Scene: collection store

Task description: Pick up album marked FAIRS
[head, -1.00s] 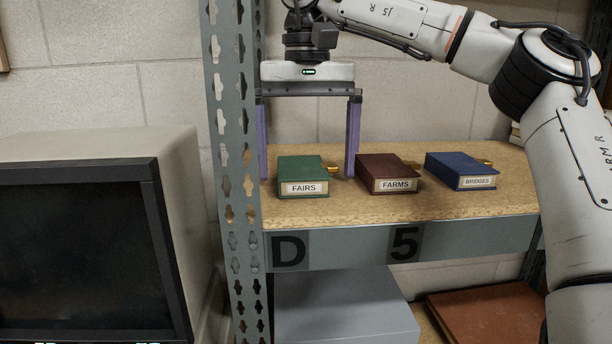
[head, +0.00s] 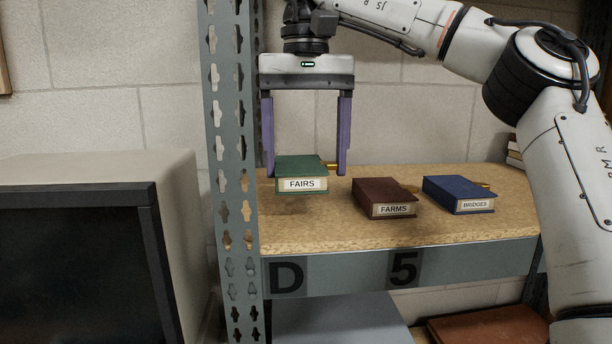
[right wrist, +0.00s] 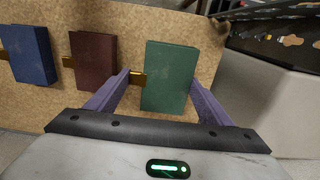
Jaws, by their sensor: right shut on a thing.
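The green album marked FAIRS (head: 302,184) is held a little above the chipboard shelf (head: 310,230), level, with its label facing me. My right gripper (head: 306,172) comes down from above and is shut on it, one finger at each side. A brass-coloured piece sticks out at the album's right side, by the finger. In the right wrist view the green album (right wrist: 168,78) lies between the two purple fingers. My left gripper is not in view.
A maroon album marked FARMS (head: 385,197) and a blue album marked BRIDGES (head: 458,194) lie on the shelf to the right. A grey box (head: 340,318) sits below.

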